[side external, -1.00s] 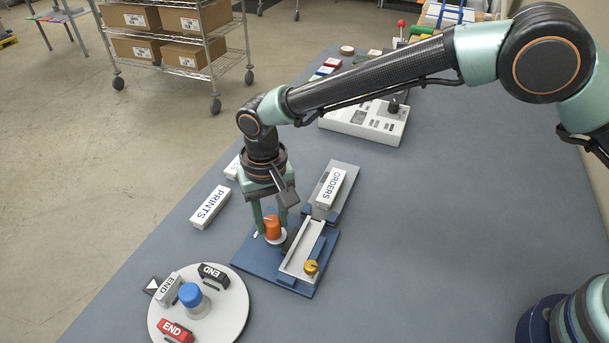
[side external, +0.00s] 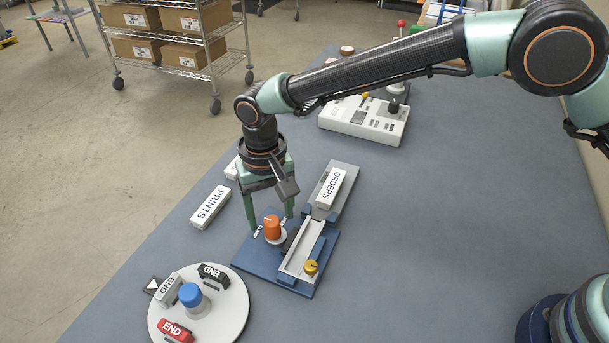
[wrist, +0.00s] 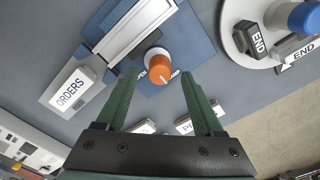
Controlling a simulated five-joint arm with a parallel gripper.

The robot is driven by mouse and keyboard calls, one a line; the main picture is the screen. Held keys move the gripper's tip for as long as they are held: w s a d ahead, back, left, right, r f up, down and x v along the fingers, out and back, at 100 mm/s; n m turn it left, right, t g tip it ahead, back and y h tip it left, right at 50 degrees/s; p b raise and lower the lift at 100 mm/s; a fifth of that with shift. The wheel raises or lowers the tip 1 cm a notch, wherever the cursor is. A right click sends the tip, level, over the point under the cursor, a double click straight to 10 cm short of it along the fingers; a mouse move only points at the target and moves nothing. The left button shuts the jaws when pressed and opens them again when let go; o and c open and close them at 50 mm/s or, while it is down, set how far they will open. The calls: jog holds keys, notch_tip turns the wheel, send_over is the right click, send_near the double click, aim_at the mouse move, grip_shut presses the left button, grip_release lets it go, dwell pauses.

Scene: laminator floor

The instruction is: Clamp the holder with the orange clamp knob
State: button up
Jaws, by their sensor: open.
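The orange clamp knob (side external: 272,228) stands on the blue base plate (side external: 252,262), beside the white holder (side external: 302,248). My gripper (side external: 268,226) is open, with its green fingers spread above and to either side of the knob, not closed on it. In the wrist view the knob (wrist: 159,66) shows beyond and between the two fingertips (wrist: 159,78), with a pale pointer line on its top. The holder (wrist: 125,30) lies along the blue base in that view and looks empty. Labels beside the knob are partly readable.
White blocks marked ORDERS (side external: 330,188) and PRINTS (side external: 211,207) lie close by. A round turntable (side external: 238,306) with END blocks and a blue knob (side external: 190,295) stands at front left. Table space on the right is clear.

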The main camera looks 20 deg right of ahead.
aim_at(272, 220)
notch_tip(272, 220, up, 10)
jog(key=shift+r, duration=0.2)
dwell(0.3)
jog(key=d+r+t, duration=0.1)
jog(key=d+r, duration=0.3)
jog(key=d, duration=0.3)
jog(key=d+r+t+y, duration=0.1)
jog(key=d+r, duration=0.2)
jog(key=d, duration=0.3)
jog(key=d+r+t, duration=0.1)
jog(key=d+r, duration=0.3)
jog(key=d, duration=0.3)
jog(key=s+d+f+t, duration=0.1)
jog(key=s+d, duration=0.4)
jog(key=d, duration=0.3)
jog(key=s+d+f+t+h, duration=0.1)
jog(key=s+d, duration=0.5)
jog(key=d, duration=0.2)
jog(key=shift+t, duration=0.3)
